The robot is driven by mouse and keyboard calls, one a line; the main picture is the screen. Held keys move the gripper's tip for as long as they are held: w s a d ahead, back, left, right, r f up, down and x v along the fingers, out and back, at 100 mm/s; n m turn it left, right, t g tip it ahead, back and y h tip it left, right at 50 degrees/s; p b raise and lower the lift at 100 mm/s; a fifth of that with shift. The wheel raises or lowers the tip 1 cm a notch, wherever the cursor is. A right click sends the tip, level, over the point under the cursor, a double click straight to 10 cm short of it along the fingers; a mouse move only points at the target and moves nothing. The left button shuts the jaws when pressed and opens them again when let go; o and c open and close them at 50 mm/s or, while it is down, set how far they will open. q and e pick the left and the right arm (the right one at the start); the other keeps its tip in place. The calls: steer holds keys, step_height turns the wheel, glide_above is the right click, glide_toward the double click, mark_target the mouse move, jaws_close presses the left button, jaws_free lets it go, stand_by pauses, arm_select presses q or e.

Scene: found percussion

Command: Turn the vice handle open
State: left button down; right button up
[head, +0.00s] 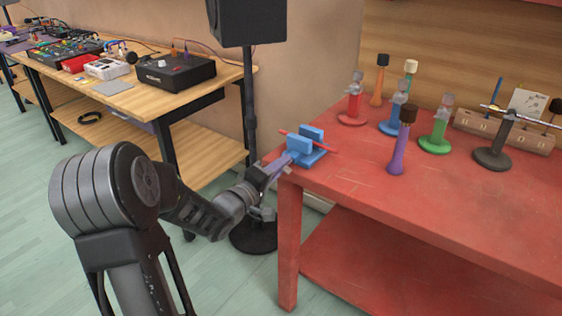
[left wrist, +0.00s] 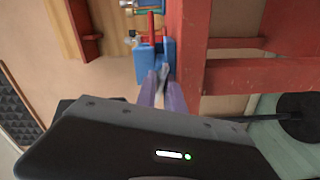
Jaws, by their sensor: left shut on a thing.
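A blue vice (head: 316,154) stands at the near left corner of the red table (head: 400,205). A thin red rod (head: 326,147) lies across it. My left gripper (head: 284,160) reaches the vice's left end from the left, its purple fingers shut on the vice handle, which the fingers mostly hide. In the left wrist view the fingers (left wrist: 161,84) meet the blue vice (left wrist: 148,62) at its near end. My right gripper is in neither view.
Several coloured stands and mallets, such as a purple one (head: 398,150) and a green one (head: 437,132), stand behind and right of the vice. A black speaker stand (head: 250,110) is just left of the table. A wooden bench (head: 120,100) with electronics stands further left.

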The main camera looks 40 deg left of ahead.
arm_select(q)
steer(key=shift+n, duration=0.6)
steer(key=c, duration=1.5)
jaws_free()
steer(key=shift+f, duration=0.1)
